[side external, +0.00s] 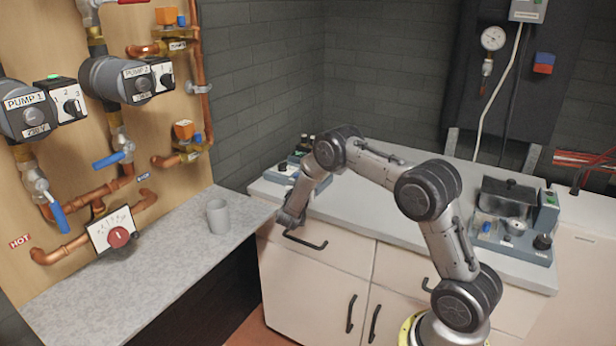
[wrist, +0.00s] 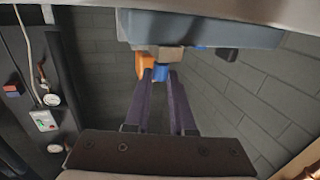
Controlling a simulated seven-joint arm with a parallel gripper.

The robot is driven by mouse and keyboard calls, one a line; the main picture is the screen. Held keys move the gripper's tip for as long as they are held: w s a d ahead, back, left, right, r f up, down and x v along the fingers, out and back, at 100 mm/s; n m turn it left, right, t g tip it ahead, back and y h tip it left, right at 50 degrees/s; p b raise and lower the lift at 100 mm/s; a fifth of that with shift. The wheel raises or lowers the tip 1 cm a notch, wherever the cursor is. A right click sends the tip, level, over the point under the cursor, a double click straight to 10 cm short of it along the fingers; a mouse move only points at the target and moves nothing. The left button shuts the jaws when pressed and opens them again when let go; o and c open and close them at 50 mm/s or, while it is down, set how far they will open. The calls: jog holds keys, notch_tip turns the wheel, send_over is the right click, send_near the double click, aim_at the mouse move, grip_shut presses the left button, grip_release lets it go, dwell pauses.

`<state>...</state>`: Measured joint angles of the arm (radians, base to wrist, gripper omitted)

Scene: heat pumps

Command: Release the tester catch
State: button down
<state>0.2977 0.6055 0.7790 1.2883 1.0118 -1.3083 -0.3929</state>
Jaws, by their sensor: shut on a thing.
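The wrist view looks upside down. A blue-grey bench unit (wrist: 205,30) shows at its top, with a pale block and an orange part (wrist: 145,65) on it. My gripper (wrist: 161,73) is shut on a small blue part (wrist: 160,72) beside the orange part. I cannot tell for sure that this is the tester catch. In the side view my gripper (side external: 289,217) is low at the counter's left front edge; its fingertips are hidden. The left bench unit (side external: 281,175) is just behind it, partly hidden by my arm. Another blue-grey unit (side external: 510,238) has a dark lidded box and a blue part (side external: 487,227).
A drawer handle (side external: 305,241) is close beside my gripper. A grey mug (side external: 218,216) stands on the left worktop (side external: 150,260). Pumps, copper pipes and valves fill the left panel. The counter between the two units is mostly clear beneath my arm.

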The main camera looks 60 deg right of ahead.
jog(key=shift+a, duration=0.8)
jog(key=c, duration=0.8)
grip_release()
jog(key=shift+o, duration=0.2)
jog(key=v, duration=1.4)
jog(key=shift+d, duration=0.1)
